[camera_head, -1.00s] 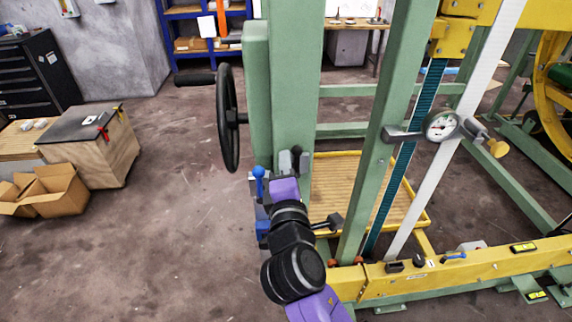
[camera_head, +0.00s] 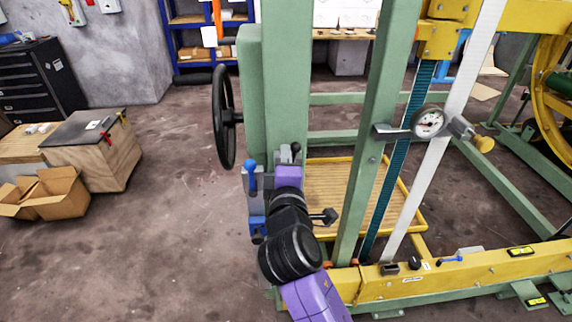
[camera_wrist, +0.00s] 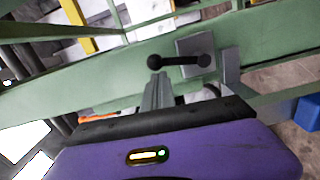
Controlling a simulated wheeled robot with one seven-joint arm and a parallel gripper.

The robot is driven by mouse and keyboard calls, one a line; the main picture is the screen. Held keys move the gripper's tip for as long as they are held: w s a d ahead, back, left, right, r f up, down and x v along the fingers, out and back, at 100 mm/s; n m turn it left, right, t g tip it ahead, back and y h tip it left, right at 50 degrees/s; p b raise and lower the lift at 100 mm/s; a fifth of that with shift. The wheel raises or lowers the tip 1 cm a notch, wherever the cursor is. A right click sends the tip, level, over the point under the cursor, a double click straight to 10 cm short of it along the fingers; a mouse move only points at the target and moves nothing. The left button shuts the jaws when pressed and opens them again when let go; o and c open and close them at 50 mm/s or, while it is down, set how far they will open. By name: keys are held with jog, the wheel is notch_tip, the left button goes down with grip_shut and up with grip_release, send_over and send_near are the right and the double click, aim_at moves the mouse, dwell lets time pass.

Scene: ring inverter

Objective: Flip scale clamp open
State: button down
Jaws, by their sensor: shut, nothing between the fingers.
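The clamp is most likely the small grey block (camera_wrist: 195,46) on a green beam in the wrist view. A black bar handle with knobbed ends (camera_wrist: 180,61) crosses in front of it. My gripper (camera_wrist: 158,90) is shut and empty, with grey fingertips just below the left knob. I cannot tell if they touch the knob. In the head view my gripper (camera_head: 284,156) is at the green post, below and left of a small dark knob (camera_head: 296,147). The clamp is mostly hidden there by my purple wrist.
A blue lever (camera_head: 250,176) stands just left of my wrist. A black handwheel (camera_head: 224,116) is up and left on the green post (camera_head: 287,80). A round gauge (camera_head: 428,122) is to the right. Open floor (camera_head: 170,220) lies to the left.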

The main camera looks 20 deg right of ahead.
jog(key=d+m, duration=0.1)
jog(key=m, duration=0.1)
jog(key=d+m+b, duration=0.1)
jog(key=shift+s+d+f+m, duration=0.1)
jog(key=shift+s+d+m, duration=0.1)
jog(key=shift+s+m, duration=0.2)
jog(key=s+d+f+m+b, duration=0.1)
jog(key=d+f+m+b, duration=0.3)
jog(key=m, duration=0.6)
jog(key=shift+s+d+y+b, duration=0.25)
jog(key=shift+d+y+b, duration=0.15)
jog(key=shift+b, duration=0.85)
jog(key=shift+f, duration=0.2)
jog(key=shift+s, duration=0.15)
